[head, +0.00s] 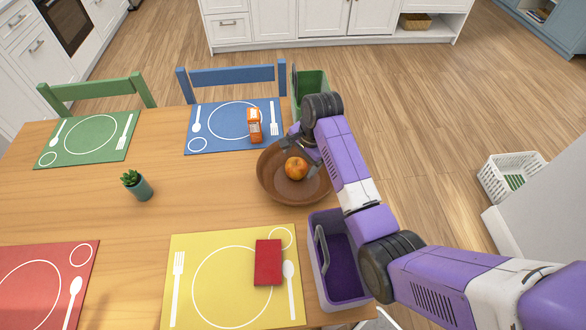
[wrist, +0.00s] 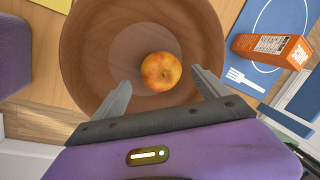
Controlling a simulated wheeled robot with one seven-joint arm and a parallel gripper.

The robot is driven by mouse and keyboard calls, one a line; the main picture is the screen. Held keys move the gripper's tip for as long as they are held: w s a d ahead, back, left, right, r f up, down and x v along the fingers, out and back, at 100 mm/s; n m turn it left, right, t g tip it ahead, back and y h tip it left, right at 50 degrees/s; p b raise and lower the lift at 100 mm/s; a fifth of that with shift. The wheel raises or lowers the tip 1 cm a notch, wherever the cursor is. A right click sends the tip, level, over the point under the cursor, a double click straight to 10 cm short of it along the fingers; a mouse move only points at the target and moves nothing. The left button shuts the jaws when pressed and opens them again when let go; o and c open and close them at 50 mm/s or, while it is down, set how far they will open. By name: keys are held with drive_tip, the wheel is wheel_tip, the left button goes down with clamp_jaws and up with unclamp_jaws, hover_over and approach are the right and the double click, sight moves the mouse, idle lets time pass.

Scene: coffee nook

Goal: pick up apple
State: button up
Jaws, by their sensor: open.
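The apple (head: 296,168), orange-red and yellow, lies inside a round brown wooden bowl (head: 270,184) on the table's right part. In the wrist view the apple (wrist: 161,71) is near the bowl's middle, and the bowl (wrist: 84,50) fills much of the picture. My gripper (head: 300,150) is over the bowl in the head view, partly hidden by my own arm. In the wrist view my gripper (wrist: 161,92) is open, with one grey finger on each side below the apple. The fingers appear apart from the apple, with nothing between them.
A purple bin (head: 340,265) is at the table's right edge, a green bin (head: 313,83) behind. A red book-like item (head: 268,262) lies on the yellow placemat (head: 200,250). A potted plant (head: 138,186) stands left.

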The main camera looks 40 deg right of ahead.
sight(298, 164)
drive_tip(key=shift+p+x, duration=0.3)
drive_tip(key=shift+x, duration=2.35)
drive_tip(key=shift+d, duration=0.1)
drive_tip(key=c, duration=1.6)
